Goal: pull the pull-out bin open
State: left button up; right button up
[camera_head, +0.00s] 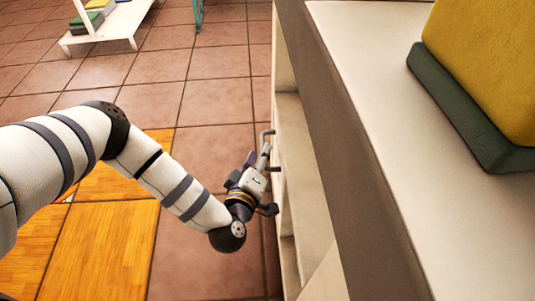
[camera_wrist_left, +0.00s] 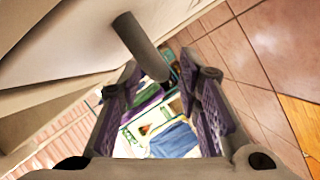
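The pull-out bin's front is a pale panel (camera_wrist_left: 75,40) at the upper left of the left wrist view. In the head view only a thin edge of the cabinet front shows, so I cannot tell how far out the bin stands. A grey bar handle (camera_wrist_left: 138,42) sticks out along that front; its end bracket (camera_head: 267,132) shows in the head view. My left gripper (camera_head: 259,156) is at the handle. In the wrist view its purple-padded fingers (camera_wrist_left: 160,72) are apart, with the bar's end between them; contact is unclear. My right gripper is out of view.
A pale countertop (camera_head: 365,120) with a brown edge overhangs at right, carrying a yellow and green block (camera_head: 485,90). Open shelves (camera_head: 300,150) lie under it. A white rack (camera_head: 110,30) stands far left. The tiled floor (camera_head: 215,105) beside the cabinet is clear.

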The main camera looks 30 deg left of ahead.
pick_arm(q)
jog(key=shift+b+x, duration=0.35)
jog(key=shift+x, duration=1.05)
grip_shut()
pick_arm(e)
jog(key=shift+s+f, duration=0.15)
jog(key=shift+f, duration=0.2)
pick_arm(q)
jog(key=shift+s+a, duration=0.1)
jog(key=s+a+p, duration=0.2)
jog(key=s+a, duration=0.6)
jog(key=a, duration=0.3)
jog(key=s+a+p, duration=0.3)
jog(key=s+a, duration=0.6)
jog(key=a, duration=0.3)
jog(key=shift+s, duration=0.25)
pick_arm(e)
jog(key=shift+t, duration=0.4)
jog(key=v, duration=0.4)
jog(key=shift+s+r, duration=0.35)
pick_arm(q)
grip_release()
